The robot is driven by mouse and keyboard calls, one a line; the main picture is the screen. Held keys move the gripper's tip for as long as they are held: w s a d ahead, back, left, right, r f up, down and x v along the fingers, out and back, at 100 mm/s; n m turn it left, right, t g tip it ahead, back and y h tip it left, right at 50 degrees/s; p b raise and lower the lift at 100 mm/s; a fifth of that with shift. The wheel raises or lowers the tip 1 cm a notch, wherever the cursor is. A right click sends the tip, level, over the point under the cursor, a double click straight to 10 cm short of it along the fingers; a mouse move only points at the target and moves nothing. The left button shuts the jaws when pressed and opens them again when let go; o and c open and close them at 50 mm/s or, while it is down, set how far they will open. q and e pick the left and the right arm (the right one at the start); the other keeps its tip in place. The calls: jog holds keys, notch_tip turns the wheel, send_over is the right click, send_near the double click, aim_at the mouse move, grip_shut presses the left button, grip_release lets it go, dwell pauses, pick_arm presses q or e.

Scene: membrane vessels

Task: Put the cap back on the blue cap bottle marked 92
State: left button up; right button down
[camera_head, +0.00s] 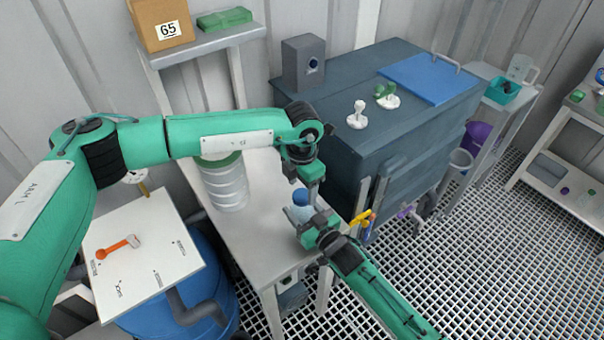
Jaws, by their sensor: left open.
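The bottle (297,214), pale and translucent, is near the right edge of the light work table, with the blue cap (300,196) at its top. I cannot tell whether the cap is fully seated, and the number 92 is not readable. My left gripper (305,188) points down at the cap, open, close beside and above it. My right gripper (308,222) reaches in from the lower right and is shut on the bottle's body, hiding its lower part.
A ribbed white container (224,185) with a green top stands left of the bottle on the table (256,238). A dark blue cabinet (400,130) stands behind on the right. Grated floor is open at right.

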pick_arm(q)
jog(key=shift+f, duration=1.25)
jog(key=c, duration=1)
jog(key=o, duration=1.1)
jog(key=shift+o, duration=0.2)
jog(key=shift+r, duration=0.15)
notch_tip(320, 180, up, 12)
pick_arm(e)
jog(key=shift+c, duration=2.1)
grip_release()
